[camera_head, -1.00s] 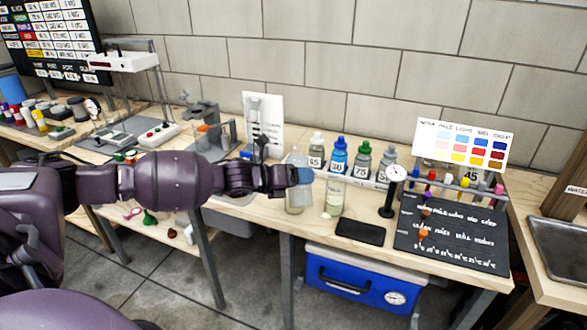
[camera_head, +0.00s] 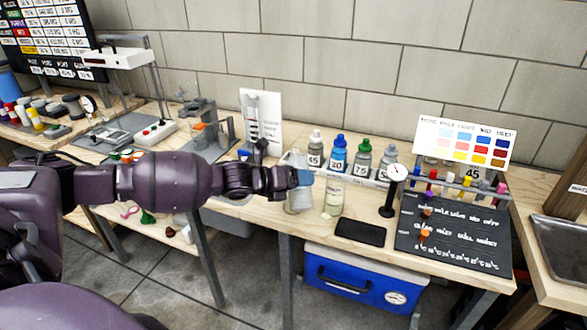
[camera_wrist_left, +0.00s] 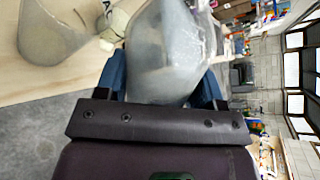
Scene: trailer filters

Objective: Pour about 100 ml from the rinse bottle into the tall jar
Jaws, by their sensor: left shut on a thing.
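My left gripper (camera_head: 304,178) is shut on a translucent, pale bottle, taken as the rinse bottle (camera_head: 297,199). The bottle leans slightly, its top toward the left, just left of the clear tall jar (camera_head: 334,196) at the bench's front. In the left wrist view the bottle (camera_wrist_left: 165,55) fills the middle between the blue fingers (camera_wrist_left: 165,85). A clear vessel (camera_wrist_left: 50,35), probably the jar, shows at the upper left there. The bottle's mouth and liquid level are not clear. My right gripper is out of view.
Several capped bottles (camera_head: 338,154) stand behind the jar. A dial gauge on a stand (camera_head: 390,190) and a black pad (camera_head: 360,231) are right of it. A dark board (camera_head: 452,240) lies farther right. A blue cooler (camera_head: 362,280) sits below the bench.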

